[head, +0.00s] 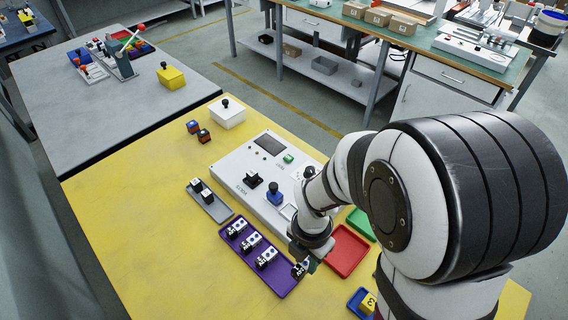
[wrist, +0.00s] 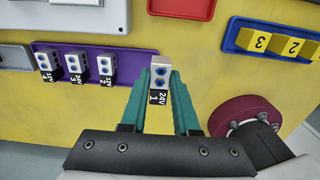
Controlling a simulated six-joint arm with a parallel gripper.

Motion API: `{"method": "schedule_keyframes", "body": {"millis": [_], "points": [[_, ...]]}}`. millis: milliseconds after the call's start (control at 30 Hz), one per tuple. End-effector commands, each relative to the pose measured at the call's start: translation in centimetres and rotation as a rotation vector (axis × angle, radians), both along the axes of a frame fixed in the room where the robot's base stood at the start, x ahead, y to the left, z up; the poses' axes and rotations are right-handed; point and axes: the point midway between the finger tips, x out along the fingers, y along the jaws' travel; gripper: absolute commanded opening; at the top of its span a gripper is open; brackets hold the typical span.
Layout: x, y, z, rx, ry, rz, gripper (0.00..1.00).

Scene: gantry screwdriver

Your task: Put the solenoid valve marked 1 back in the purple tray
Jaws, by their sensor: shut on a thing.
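My gripper (wrist: 160,82) is shut on the solenoid valve marked 1 (wrist: 160,70), a silver block with blue ports and a black "24V 1" label. In the head view my gripper (head: 303,264) is near the right end of the purple tray (head: 283,284); the held valve (head: 299,271) shows small below it. In the wrist view the held valve overlaps the right end of the purple tray (wrist: 130,66); its height over it is hard to tell. Three similar valves stand in a row in the tray, the nearest marked 2 (wrist: 106,66). The tray's right end is bare.
A red tray (head: 346,252) lies right of the white test panel (head: 240,165). A blue bin (wrist: 240,36) with yellow numbered blocks is to the right. The yellow table's front left is clear.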

Motion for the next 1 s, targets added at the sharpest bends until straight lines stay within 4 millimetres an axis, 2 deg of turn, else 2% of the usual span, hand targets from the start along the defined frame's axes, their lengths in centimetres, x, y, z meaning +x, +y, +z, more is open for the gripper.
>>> {"method": "schedule_keyframes", "body": {"millis": [100, 200, 433, 800, 833, 967, 1000], "points": [[0.6, 2.8, -1.8, 0.000, 0.003, 0.004, 0.00], [0.9, 4.0, -2.5, -0.001, 0.001, 0.001, 0.00], [0.9, 4.3, -6.4, -0.001, 0.003, -0.003, 0.00], [1.0, 4.3, -7.0, 0.000, 0.000, -0.003, 0.00], [1.0, 4.3, -7.0, 0.000, 0.000, -0.003, 0.35], [1.0, 4.3, -6.9, 0.000, -0.001, -0.003, 0.58], [1.0, 4.3, -6.9, 0.000, -0.001, -0.003, 0.59]]}}
